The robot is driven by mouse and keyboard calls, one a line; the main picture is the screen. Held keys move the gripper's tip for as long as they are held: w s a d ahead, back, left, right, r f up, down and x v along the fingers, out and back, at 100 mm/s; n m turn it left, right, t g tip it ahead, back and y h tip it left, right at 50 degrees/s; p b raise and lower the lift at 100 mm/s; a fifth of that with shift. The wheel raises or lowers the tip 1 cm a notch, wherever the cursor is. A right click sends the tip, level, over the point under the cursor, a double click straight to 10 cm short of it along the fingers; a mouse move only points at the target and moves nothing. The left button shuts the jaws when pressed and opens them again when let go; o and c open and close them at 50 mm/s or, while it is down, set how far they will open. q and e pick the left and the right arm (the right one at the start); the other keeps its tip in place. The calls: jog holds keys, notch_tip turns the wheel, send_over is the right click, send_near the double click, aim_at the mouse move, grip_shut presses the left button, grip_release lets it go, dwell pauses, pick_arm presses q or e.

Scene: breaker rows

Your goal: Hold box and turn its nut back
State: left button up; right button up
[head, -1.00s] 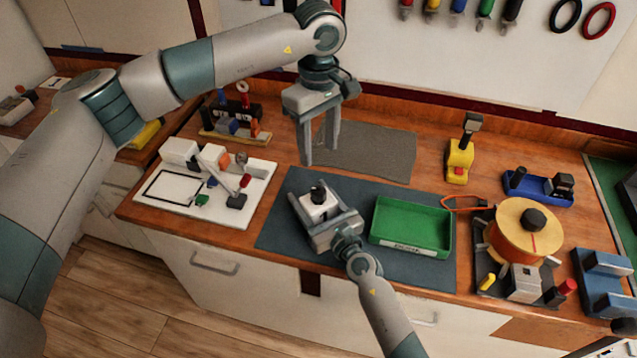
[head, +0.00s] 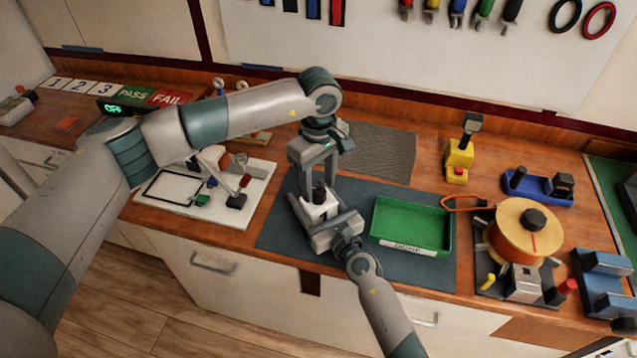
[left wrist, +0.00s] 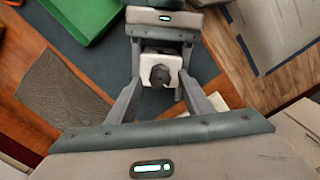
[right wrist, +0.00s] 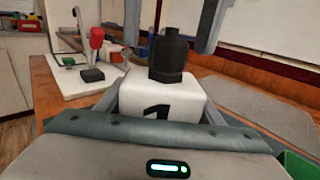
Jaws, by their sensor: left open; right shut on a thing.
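The white box (head: 320,207) stands on the dark mat (head: 279,221), and a black nut (head: 319,190) sits upright on its top. In the right wrist view the box (right wrist: 164,98) carries a black "1" on its face, and the nut (right wrist: 169,58) rises above it. My right gripper (head: 322,222) is shut on the box from the front. My left gripper (head: 317,192) is open and points down with its fingers around the nut's level, apart from it. In the left wrist view the nut (left wrist: 160,76) lies between the open fingers, near their tips.
A green tray (head: 411,228) stands right of the box on the mat. A white board (head: 255,190) with small parts lies to the left. A cable spool (head: 524,230), a yellow device (head: 458,160) and a blue holder (head: 540,187) stand further right. A grey mat (head: 378,152) behind is bare.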

pick_arm(q)
jog(key=shift+f, duration=0.3)
jog(key=c, duration=1.1)
jog(key=shift+o, duration=0.2)
